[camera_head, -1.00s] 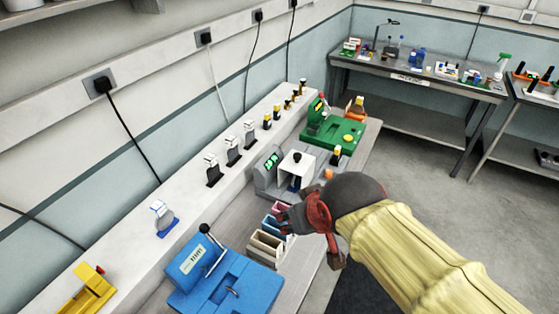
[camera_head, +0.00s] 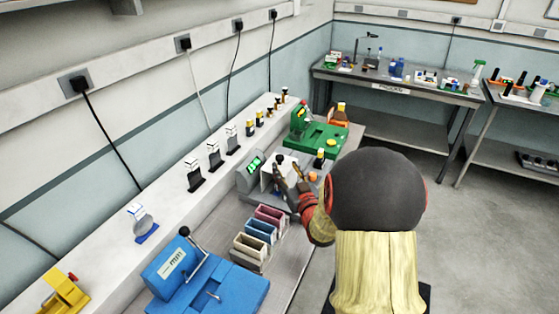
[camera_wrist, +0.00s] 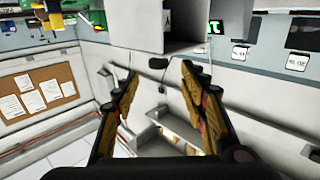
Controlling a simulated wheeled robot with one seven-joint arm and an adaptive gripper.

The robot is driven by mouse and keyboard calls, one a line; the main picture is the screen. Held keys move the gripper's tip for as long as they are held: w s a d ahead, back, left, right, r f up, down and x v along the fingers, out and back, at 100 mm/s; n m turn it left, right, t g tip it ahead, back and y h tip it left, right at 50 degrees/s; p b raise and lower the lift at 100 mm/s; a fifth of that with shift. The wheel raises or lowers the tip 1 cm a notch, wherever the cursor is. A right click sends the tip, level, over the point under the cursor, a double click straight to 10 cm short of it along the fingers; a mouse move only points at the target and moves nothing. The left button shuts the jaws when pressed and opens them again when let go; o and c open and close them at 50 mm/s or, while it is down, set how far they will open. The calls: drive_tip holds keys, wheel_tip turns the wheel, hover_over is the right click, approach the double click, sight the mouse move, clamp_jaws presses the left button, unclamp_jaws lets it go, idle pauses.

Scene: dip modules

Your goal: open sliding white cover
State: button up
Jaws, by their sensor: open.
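The white cover (camera_head: 268,178) is a box-like hood with a dark knob (camera_head: 279,158) on top. It stands on a grey device (camera_head: 248,180) with a green display, at mid-bench in the head view. My gripper (camera_head: 287,178) is at the right, near side of the cover, its fingers partly overlapping it in the picture. In the wrist view, my gripper (camera_wrist: 160,70) has two fingers spread apart with nothing between them. A pale box-like part (camera_wrist: 180,28), likely the cover, is just beyond the fingertips at the top. I cannot tell whether they touch.
A blue device (camera_head: 225,290) with a lever and several coloured slotted holders (camera_head: 250,252) stand nearer on the bench. A green device (camera_head: 320,137) is beyond. A ledge with small items (camera_head: 215,157) runs along the wall. Open floor (camera_head: 480,240) lies to the right.

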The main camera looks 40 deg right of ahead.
sight(281, 160)
drive_tip(key=shift+b+x, duration=0.75)
drive_tip(key=shift+x, duration=3.1)
drive_tip(key=shift+s+d, duration=0.1)
drive_tip(key=shift+d, duration=0.1)
drive_tip(key=shift+c, duration=1.3)
drive_tip(key=c, duration=0.7)
clamp_jaws()
